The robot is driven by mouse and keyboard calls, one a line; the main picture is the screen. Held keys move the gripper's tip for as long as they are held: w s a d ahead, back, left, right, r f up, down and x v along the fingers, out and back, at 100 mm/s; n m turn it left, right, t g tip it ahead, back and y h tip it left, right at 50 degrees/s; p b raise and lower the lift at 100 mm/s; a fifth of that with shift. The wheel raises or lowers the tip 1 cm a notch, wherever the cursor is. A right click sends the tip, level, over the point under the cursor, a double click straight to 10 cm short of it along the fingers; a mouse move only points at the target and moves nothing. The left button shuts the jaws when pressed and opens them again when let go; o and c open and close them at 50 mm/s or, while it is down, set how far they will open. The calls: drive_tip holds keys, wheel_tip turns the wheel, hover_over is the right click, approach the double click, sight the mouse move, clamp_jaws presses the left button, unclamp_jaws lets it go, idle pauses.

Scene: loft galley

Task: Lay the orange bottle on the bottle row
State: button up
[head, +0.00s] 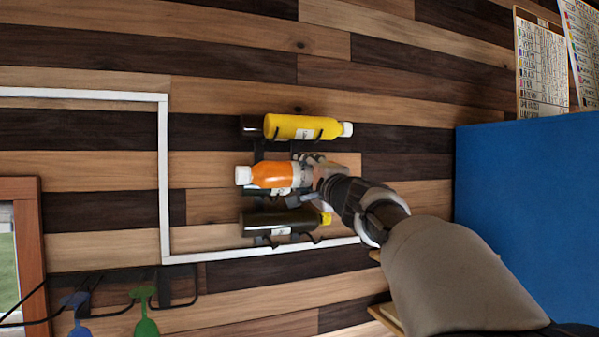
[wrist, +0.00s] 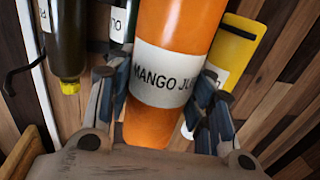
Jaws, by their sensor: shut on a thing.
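The orange bottle (head: 270,174), with a white cap, lies sideways in front of the wall in the head view. In the wrist view the orange bottle (wrist: 180,35) shows its white "MANGO JU" label between my fingers. My gripper (head: 306,173) is shut on it around the label; its fingers (wrist: 165,110) flank the bottle. The bottle row (head: 259,151) is a dark wall rack with hooks, partly hidden behind the orange bottle. I cannot tell whether the bottle touches it.
A yellow bottle (head: 300,127) lies above and a dark bottle with a yellow cap (head: 285,221) below. Another dark bottle with a white label (wrist: 121,20) shows behind the orange one. A white frame (head: 163,180) borders the left. A blue panel (head: 530,210) stands right.

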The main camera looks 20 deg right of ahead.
drive_tip(key=w+f, duration=0.3)
drive_tip(key=w, duration=0.4)
drive_tip(key=shift+w, duration=0.2)
idle(0.5)
idle(0.4)
drive_tip(key=o, duration=1.5)
drive_tip(key=shift+f, duration=0.2)
